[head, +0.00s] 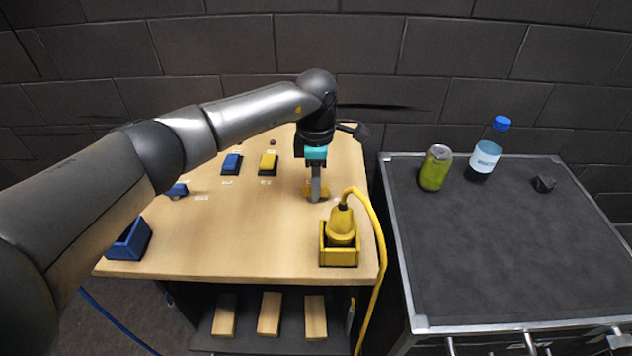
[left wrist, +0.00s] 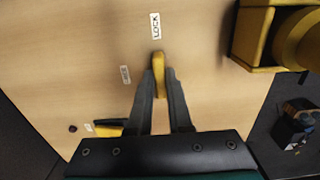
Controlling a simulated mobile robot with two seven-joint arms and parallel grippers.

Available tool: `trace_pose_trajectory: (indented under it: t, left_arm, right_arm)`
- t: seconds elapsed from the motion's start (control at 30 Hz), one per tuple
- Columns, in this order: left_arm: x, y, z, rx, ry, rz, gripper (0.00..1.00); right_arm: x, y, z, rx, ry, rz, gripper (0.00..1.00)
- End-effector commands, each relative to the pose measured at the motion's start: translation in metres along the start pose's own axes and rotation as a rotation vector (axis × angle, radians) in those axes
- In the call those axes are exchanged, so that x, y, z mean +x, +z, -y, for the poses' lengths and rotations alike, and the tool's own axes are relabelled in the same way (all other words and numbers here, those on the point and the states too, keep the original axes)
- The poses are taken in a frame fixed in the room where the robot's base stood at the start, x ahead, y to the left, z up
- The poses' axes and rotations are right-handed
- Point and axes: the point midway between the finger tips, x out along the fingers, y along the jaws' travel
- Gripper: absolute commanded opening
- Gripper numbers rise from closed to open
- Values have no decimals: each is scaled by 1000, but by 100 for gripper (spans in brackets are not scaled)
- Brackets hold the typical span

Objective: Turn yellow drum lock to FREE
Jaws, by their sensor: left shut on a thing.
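The yellow lock handle (head: 323,196) stands on the wooden table, just behind the yellow box. My left gripper (head: 315,198) reaches down onto it from above. In the left wrist view the fingers (left wrist: 161,98) are shut on the yellow handle (left wrist: 158,62), which lies between them. The handle's far end points toward a white label reading LOCK (left wrist: 155,26). A second, smaller white label (left wrist: 125,74) lies to the left of the handle; its text is too small to read surely. The base of the lock is mostly hidden by the fingers. My right gripper is not in view.
A yellow box (head: 339,258) with a yellow plug (head: 342,222) and cable stands close in front. Blue (head: 231,162) and yellow (head: 268,162) buttons sit behind left. A blue box (head: 130,238) is at the left edge. A can (head: 435,170) and bottle (head: 486,158) stand on the right cabinet.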

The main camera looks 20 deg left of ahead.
Motion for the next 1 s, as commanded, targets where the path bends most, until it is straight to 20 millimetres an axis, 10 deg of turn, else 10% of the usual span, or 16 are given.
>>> trace_pose_trajectory:
  t: [1.0]
  left_arm:
    - [-1, -2, -4, -539, 1, -2, 0]
  right_arm:
    - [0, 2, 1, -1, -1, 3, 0]
